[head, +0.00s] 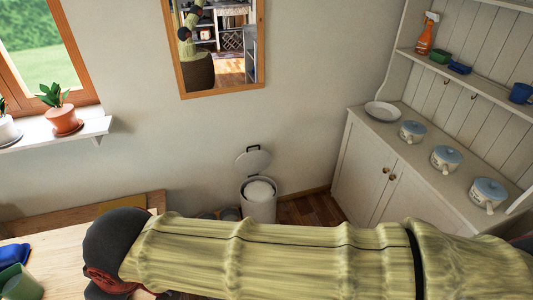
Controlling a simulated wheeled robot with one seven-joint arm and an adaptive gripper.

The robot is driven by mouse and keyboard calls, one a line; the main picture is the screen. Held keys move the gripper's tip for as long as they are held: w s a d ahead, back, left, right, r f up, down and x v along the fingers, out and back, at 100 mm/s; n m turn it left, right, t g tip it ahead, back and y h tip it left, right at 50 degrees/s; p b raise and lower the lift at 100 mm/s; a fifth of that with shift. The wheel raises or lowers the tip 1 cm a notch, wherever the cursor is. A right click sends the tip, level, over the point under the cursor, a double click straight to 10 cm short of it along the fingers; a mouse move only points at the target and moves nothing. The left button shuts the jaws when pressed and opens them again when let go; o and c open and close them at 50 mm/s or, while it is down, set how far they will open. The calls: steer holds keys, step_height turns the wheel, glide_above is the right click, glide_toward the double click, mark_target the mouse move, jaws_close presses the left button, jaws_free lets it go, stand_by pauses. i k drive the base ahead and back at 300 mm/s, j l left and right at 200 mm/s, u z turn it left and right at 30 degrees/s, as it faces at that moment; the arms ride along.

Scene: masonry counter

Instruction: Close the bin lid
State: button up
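The white bin (260,209) stands on the floor against the back wall, in the middle of the head view. Its round lid (254,161) is raised and tilted up toward the wall, so the bin is open. A white liner or inner bucket shows inside the rim. My pale green arm crosses the lower part of the view, in front of the bin's base, and ends at a dark joint on the left. My gripper cannot be seen.
A white dresser (365,160) with pots and a plate stands right of the bin. A wooden table (60,243) with blue and green items is at lower left. Wooden floor (305,209) shows between bin and dresser. A mirror (222,88) hangs above.

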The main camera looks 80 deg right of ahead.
mark_target(253, 162)
steer(key=z, duration=2.45)
steer(key=i+l, duration=0.1)
steer(key=i, duration=0.45)
steer(key=i+l, duration=0.1)
steer(key=i, duration=0.5)
